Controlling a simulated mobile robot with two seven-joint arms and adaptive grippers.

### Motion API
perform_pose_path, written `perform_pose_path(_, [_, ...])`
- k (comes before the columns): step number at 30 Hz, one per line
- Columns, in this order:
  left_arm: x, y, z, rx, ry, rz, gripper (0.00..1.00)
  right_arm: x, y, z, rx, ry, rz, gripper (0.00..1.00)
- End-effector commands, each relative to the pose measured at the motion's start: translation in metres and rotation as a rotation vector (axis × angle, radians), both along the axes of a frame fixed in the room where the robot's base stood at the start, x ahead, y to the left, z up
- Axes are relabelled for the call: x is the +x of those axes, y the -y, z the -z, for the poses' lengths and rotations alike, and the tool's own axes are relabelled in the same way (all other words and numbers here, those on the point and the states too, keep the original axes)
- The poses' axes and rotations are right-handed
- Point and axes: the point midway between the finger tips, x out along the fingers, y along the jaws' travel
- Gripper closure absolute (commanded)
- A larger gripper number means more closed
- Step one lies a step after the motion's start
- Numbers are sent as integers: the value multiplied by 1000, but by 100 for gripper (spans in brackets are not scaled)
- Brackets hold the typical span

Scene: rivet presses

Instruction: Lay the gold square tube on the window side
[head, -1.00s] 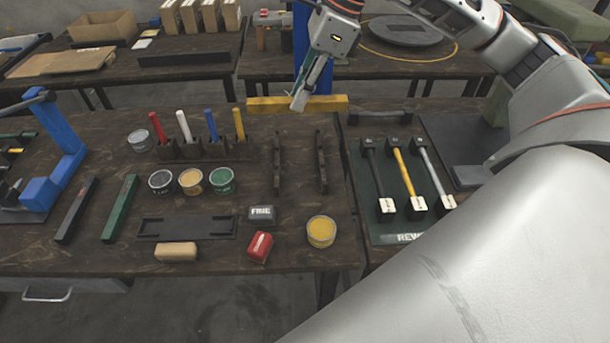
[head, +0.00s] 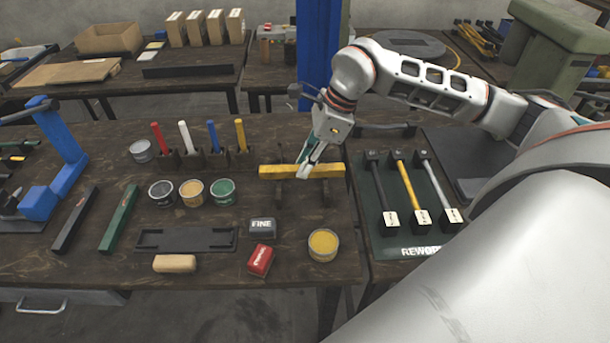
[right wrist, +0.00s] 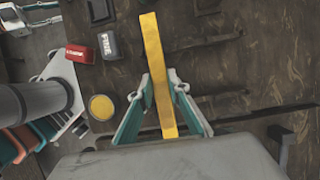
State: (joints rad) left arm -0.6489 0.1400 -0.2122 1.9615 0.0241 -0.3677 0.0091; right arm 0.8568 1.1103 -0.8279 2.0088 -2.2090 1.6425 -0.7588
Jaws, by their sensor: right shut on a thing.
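The gold square tube (head: 275,171) is a long yellow bar lying crosswise in the head view. My right gripper (head: 306,168) is shut on it near its middle. It also shows in the right wrist view, where the tube (right wrist: 153,45) runs between the fingers of my gripper (right wrist: 160,90). The tube is over two dark parallel rests (head: 279,194) (head: 325,194) on the workbench. I cannot tell whether it touches them. My left gripper is not in view.
On the bench (head: 100,265) stand several paint tins, including a yellow one (head: 323,244), a FINE block (head: 262,226), a red block (head: 260,260) and a rack of coloured sticks (head: 205,157). A green REWORK mat (head: 407,205) with hammers lies to the right. A blue post (head: 318,45) stands behind.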

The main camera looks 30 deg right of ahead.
Motion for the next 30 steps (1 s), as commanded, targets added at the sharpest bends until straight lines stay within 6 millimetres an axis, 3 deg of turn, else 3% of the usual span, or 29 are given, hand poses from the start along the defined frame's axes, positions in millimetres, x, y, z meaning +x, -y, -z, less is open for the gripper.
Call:
perform_pose_path(10, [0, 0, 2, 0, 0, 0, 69, 0, 0, 41, 0, -2, 1, 100])
perform_pose_path(29, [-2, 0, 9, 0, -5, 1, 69, 0, 0, 52, 0, -2, 1, 100])
perform_pose_path(30, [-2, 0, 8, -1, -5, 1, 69, 0, 0, 52, -1, -1, 1, 75])
